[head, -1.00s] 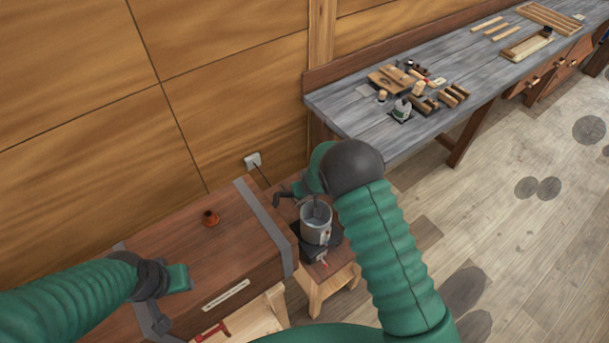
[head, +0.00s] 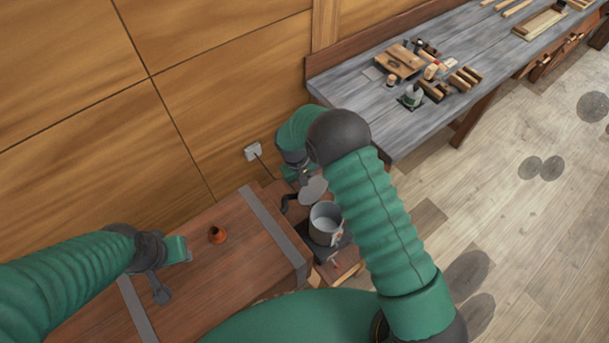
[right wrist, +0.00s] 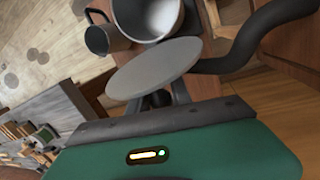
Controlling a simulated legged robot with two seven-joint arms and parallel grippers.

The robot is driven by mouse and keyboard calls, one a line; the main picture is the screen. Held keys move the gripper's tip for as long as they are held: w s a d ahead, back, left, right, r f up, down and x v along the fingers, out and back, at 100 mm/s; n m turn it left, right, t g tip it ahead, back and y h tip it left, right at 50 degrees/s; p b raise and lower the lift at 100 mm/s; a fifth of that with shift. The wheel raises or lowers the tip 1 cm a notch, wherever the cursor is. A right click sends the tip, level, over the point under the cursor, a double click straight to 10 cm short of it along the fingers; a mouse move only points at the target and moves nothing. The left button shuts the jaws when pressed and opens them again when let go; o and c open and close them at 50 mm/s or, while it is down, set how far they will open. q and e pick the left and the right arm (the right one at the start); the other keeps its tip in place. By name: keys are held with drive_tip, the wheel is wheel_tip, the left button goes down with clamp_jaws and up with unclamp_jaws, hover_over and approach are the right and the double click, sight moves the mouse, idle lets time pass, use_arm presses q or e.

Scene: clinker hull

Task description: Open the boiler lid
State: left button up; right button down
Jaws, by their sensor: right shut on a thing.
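The boiler (head: 325,218) is a grey metal pot on a dark base on a low wooden stand, and its mouth is uncovered. Its round grey lid (head: 313,190) is tilted up behind the mouth, by my right gripper (head: 302,177). In the right wrist view the lid (right wrist: 155,68) lies across the picture in front of the open pot (right wrist: 148,18), with dark jaws (right wrist: 162,98) shut at its edge. The exact grip is partly hidden. My left gripper (head: 158,275) hangs over the wooden chest, away from the boiler; its jaws are unclear.
A dark pipe (head: 288,202) lies beside the boiler. A metal jug (right wrist: 108,38) stands by the pot. The grey workbench (head: 365,105) with tools is behind right.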

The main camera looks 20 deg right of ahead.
use_arm(q)
drive_tip(key=shift+s, duration=0.25)
drive_tip(key=shift+s+d, duration=0.2)
drive_tip(key=shift+d, duration=0.05)
use_arm(e)
drive_tip(key=shift+s+d+r, duration=0.15)
drive_tip(key=shift+s+r, duration=0.1)
drive_tip(key=shift+s, duration=0.1)
drive_tip(key=shift+w, duration=0.1)
use_arm(q)
drive_tip(key=shift+a, duration=0.2)
use_arm(e)
drive_tip(key=c, duration=1.2)
unclamp_jaws()
drive_tip(key=shift+f, duration=0.1)
use_arm(q)
drive_tip(key=shift+w+d, duration=0.1)
drive_tip(key=w+p+v, duration=0.2)
drive_tip(key=p+v, duration=0.7)
drive_tip(key=shift+r, duration=0.15)
use_arm(e)
drive_tip(key=v, duration=1.6)
drive_tip(key=shift+w+a+r, duration=0.2)
drive_tip(key=shift+w+r, duration=0.1)
drive_tip(key=shift+w, duration=0.1)
